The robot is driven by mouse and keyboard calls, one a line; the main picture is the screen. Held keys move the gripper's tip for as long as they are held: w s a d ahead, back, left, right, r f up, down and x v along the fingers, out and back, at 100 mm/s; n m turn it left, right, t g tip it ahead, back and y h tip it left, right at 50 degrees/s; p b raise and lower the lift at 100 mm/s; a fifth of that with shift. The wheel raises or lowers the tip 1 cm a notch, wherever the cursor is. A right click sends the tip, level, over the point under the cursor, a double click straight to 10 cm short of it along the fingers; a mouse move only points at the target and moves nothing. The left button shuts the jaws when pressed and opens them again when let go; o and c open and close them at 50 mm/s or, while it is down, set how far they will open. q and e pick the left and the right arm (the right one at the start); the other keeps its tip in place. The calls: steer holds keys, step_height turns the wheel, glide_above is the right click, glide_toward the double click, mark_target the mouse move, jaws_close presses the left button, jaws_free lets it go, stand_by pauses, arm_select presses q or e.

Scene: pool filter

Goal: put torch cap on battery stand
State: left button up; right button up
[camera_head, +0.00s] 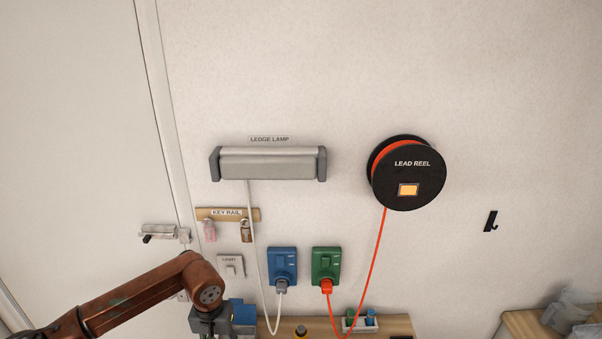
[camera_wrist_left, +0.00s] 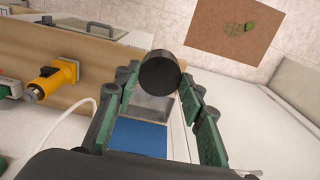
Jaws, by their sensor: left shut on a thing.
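My left gripper (camera_wrist_left: 160,82) has its green-padded fingers closed on a black round cap (camera_wrist_left: 160,70), seen near the fingertips in the left wrist view. In the head view the left arm comes in at the lower left, and its fingers and the cap are out of sight. A small pale rack (camera_head: 347,325) with green and blue cells, likely the battery stand, sits on the wooden ledge at the bottom of the head view. A yellow torch-like body (camera_wrist_left: 55,78) lies at the left of the wrist view. My right gripper is not in view.
A blue socket (camera_head: 282,262) and a green socket (camera_head: 326,263) are on the wall, with a white cord (camera_head: 258,250) and an orange cord (camera_head: 375,260) hanging down. A ledge lamp (camera_head: 268,164), key rail (camera_head: 228,214) and lead reel (camera_head: 408,180) are on the wall too.

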arm_select(q)
steer(key=shift+s+r, duration=0.1)
steer(key=shift+r, duration=0.05)
steer(key=s+d, duration=0.4)
steer(key=s, duration=0.6)
steer(key=shift+b, duration=0.3)
stand_by(1.4)
